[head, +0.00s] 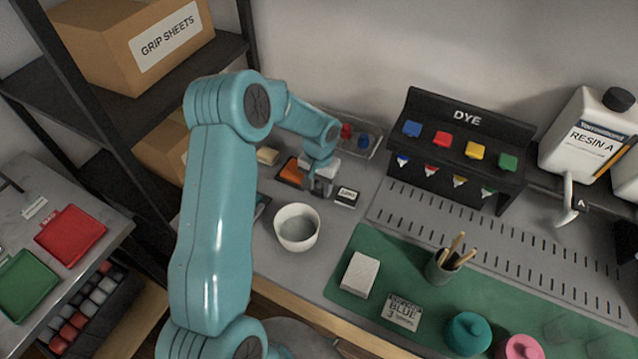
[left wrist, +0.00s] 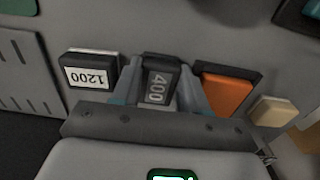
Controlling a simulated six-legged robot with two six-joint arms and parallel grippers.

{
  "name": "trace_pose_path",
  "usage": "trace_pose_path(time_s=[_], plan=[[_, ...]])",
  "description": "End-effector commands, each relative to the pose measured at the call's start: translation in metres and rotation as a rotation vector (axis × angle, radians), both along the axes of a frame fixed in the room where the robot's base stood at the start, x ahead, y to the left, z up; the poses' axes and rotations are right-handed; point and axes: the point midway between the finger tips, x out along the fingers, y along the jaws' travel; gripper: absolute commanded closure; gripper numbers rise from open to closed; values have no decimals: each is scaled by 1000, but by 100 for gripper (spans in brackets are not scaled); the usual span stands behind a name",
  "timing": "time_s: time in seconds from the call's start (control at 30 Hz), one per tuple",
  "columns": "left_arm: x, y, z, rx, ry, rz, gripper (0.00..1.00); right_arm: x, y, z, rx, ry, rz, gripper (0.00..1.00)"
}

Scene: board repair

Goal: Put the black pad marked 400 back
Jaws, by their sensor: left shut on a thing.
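The black pad marked 400 (left wrist: 158,82) stands out between the fingers of my left gripper (left wrist: 160,92) in the left wrist view. The gripper is shut on it, and the number faces the camera. In the head view my left gripper (head: 320,186) is low over the back of the grey bench, and the arm mostly hides the pad there. I cannot tell whether the pad touches the bench. A black pad with a white label reading 1200 (left wrist: 90,75) lies to one side, and an orange pad with a black edge (left wrist: 228,92) lies to the other. My right gripper is not in view.
A cream block (head: 267,155) lies beyond the orange pad. A white bowl (head: 297,243) stands in front of the gripper. A tray with red and blue items (head: 374,150) is behind it. The DYE rack (head: 464,117) stands to the right, above a green mat (head: 400,270).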

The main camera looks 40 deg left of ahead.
Motion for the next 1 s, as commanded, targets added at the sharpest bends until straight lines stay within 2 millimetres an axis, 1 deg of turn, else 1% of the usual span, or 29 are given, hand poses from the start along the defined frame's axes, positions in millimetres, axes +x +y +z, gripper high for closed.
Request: trace_pose_path(time_s=[0.1, 0.23, 0.27, 0.3, 0.33, 0.53, 0.63, 0.67, 0.77, 1.0], plan=[[0, 0, 0, 0, 0, 0, 90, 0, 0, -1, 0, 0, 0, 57], [0, 0, -5, 0, 0, 0, 90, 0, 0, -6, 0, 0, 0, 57], [0, 0, -4, 0, 0, 0, 53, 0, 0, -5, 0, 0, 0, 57], [0, 0, -3, 0, 0, 0, 40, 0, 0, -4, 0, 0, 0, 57], [0, 0, -3, 0, 0, 0, 31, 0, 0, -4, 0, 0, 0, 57], [0, 0, -2, 0, 0, 0, 31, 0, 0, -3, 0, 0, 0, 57], [0, 0, 4, 0, 0, 0, 31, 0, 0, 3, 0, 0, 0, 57], [1, 1, 5, 2, -2, 1, 31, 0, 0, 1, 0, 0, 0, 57], [1, 1, 22, 3, -5, 1, 31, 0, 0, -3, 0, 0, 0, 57], [1, 0, 80, 2, -6, 0, 31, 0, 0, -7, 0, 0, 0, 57]])
